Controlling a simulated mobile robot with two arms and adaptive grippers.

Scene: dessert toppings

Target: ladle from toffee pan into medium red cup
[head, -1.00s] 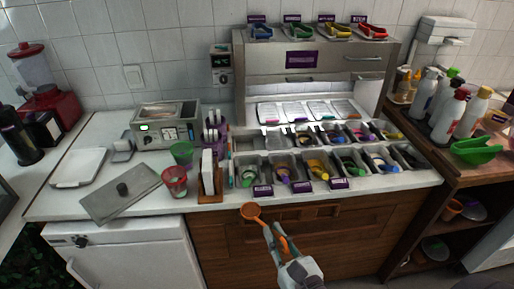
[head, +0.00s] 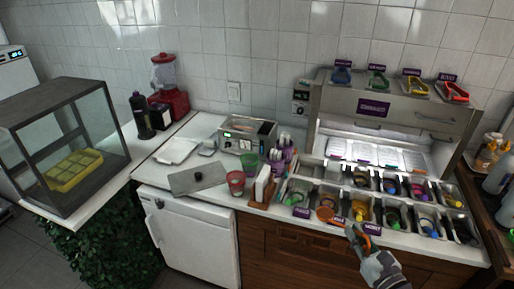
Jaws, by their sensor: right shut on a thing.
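My right gripper (head: 361,248) is shut on an orange ladle (head: 325,214). The ladle's bowl points up and left and shows in front of the front row of topping bins; its height over the counter is hard to judge. A red cup (head: 236,184) stands upright on the counter to the left of the ladle, with a green cup (head: 250,164) just behind it. A metal warmer (head: 245,145) with an open top stands behind the cups; its contents are too small to tell, and I cannot make out toffee. My left gripper is out of view.
A flat metal lid (head: 198,177) with a dark knob lies left of the red cup. A white-and-wood holder (head: 263,187) stands between the cups and the bins. A red blender (head: 168,85) and a glass case (head: 68,140) are farther left.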

